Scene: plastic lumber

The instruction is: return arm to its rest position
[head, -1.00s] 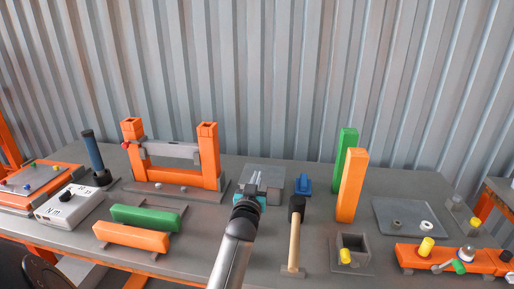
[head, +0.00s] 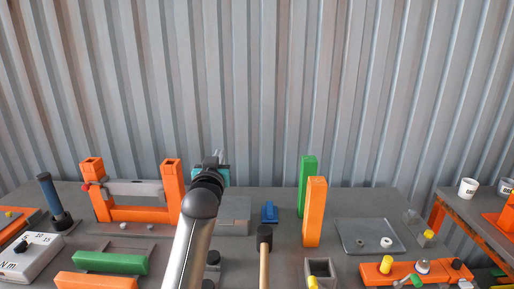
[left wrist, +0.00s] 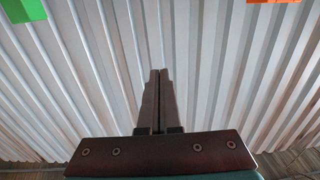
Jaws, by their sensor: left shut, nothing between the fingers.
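My left gripper (head: 217,157) is raised above the back part of the workbench (head: 370,207), in front of the corrugated wall. In the left wrist view its two dark fingers (left wrist: 156,100) are together with nothing between them. In the head view it stands above a grey plate (head: 233,229) and right of the orange frame (head: 172,187). My right gripper is not in view.
Upright green (head: 307,170) and orange (head: 315,215) posts stand right of my arm. A mallet (head: 264,240) and a blue block (head: 269,211) are nearer to it. Green (head: 112,262) and orange bars lie front left. A grey tray (head: 349,246) is at right.

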